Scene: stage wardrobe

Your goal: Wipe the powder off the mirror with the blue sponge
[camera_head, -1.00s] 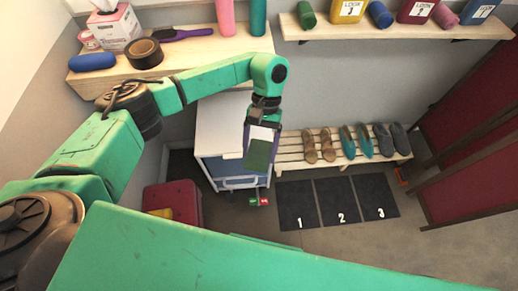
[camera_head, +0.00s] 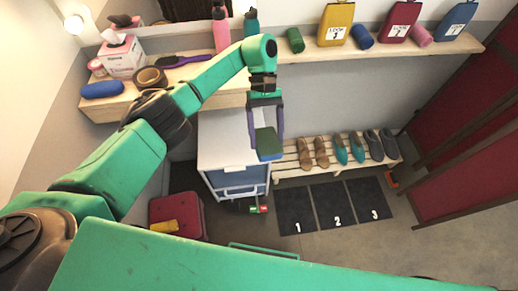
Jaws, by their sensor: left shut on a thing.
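My left gripper (camera_head: 266,126) points down in front of the white cabinet, shut on a sponge (camera_head: 267,142). The sponge shows a green face and a blue edge, and the fingers grip it from both sides. The lower part of the mirror (camera_head: 165,9) shows at the top edge, behind the left shelf, reflecting the tissue box and bottles. Most of the mirror is out of view, and I see no powder on the part that shows. The gripper is well below the mirror and apart from it. My right gripper is not in view.
The wooden shelf (camera_head: 112,107) holds a tissue box (camera_head: 122,58), blue roll (camera_head: 102,89), tape roll (camera_head: 150,79), purple brush (camera_head: 183,61) and pink bottle (camera_head: 221,35). The cabinet (camera_head: 223,140) stands below, beside a shoe bench (camera_head: 290,165) and a red case (camera_head: 176,213).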

